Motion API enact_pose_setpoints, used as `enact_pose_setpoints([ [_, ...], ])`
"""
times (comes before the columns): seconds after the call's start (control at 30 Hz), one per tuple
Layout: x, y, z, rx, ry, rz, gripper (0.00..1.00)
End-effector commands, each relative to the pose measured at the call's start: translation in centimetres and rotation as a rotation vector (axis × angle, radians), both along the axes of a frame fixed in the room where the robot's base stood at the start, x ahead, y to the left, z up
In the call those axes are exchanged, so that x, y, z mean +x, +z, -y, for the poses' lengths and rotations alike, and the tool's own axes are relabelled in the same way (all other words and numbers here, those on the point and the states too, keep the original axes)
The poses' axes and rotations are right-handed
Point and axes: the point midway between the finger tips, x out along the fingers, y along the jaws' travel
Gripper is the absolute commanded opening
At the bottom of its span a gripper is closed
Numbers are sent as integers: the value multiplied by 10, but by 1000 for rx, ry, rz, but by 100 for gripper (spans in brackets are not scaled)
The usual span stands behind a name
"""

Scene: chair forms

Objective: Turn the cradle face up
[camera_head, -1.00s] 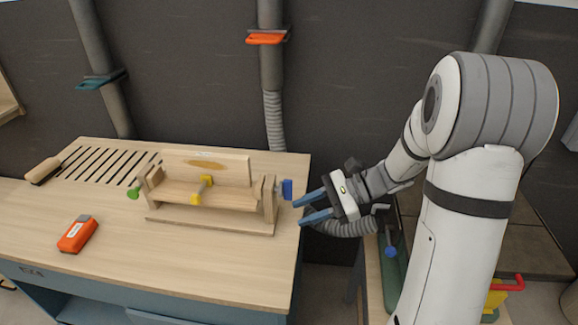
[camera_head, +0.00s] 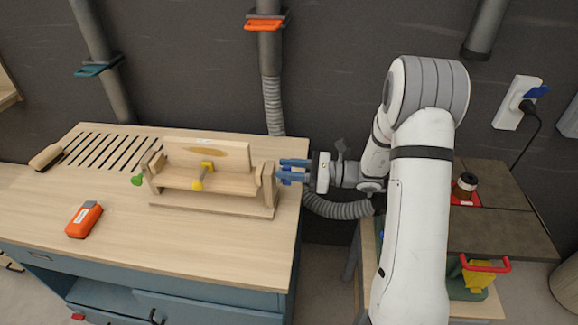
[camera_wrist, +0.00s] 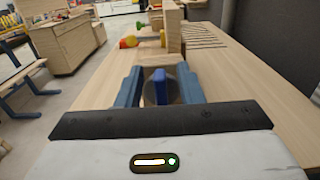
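The wooden cradle (camera_head: 228,182) hangs between two end posts on a wooden base (camera_head: 215,206) on the workbench. One board (camera_head: 200,149) of it stands up at the back, and a yellow clamp (camera_head: 204,176) sits at its middle. A green knob (camera_head: 137,180) is at the left end. A blue handle (camera_wrist: 160,88) is at the right end, mostly hidden by the fingers in the head view. My gripper (camera_head: 292,171) is level with this handle. In the wrist view my fingers (camera_wrist: 158,89) are open, one on each side of the handle, with gaps visible.
An orange tool (camera_head: 84,219) and a brush (camera_head: 47,157) lie on the bench (camera_head: 190,258), left of the cradle. A grey hose (camera_head: 340,207) runs below my gripper. A second table (camera_head: 495,220) at the right carries a dark spool (camera_head: 465,185).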

Motion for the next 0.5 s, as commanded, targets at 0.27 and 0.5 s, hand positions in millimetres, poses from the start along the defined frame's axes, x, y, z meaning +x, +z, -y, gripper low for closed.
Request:
enact_pose_setpoints([
  [0.27,1,0,-4,0,-1,1,34],
  [0.5,1,0,-4,-1,-1,0,18],
])
